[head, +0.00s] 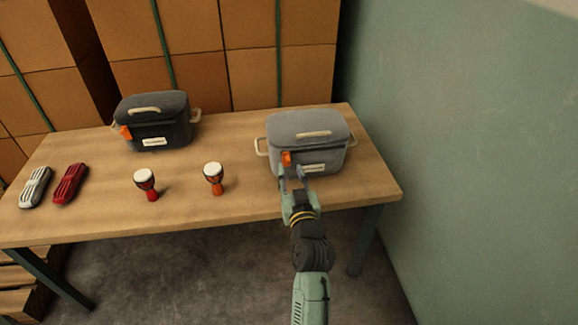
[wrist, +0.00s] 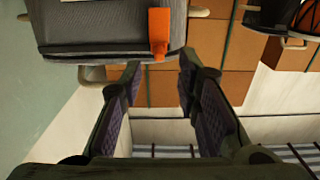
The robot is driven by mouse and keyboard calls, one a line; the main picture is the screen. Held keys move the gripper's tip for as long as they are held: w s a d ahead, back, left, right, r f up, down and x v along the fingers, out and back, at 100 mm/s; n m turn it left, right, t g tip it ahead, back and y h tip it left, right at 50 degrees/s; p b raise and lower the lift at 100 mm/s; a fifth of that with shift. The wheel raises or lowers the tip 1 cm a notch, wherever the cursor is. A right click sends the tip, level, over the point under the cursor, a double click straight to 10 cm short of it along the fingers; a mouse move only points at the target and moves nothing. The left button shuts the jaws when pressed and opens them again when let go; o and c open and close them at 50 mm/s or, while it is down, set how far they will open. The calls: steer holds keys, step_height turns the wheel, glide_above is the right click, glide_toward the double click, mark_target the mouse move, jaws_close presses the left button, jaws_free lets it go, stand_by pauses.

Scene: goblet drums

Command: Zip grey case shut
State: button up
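The grey case (head: 305,135) stands upright on the right part of the table, with cream handles on its lid and sides. Its lid lies down on the body; I cannot tell how far the zip is closed. An orange zip pull (head: 287,158) hangs at its front left corner. In the wrist view, the grey case (wrist: 90,30) fills the upper left and the orange pull (wrist: 159,32) lies just beyond my fingertips, roughly in line with the gap. My gripper (head: 292,175) is at the case's front, and its fingers (wrist: 160,66) are apart with nothing between them.
A dark case (head: 155,120) with its own orange pull stands at the back left of the table (head: 240,201). Two goblet drums (head: 146,181) (head: 214,175) stand in the middle. A silver item (head: 35,186) and a red item (head: 70,183) lie at the left. A green wall is right.

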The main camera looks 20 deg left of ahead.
steer(key=shift+v, duration=1.6)
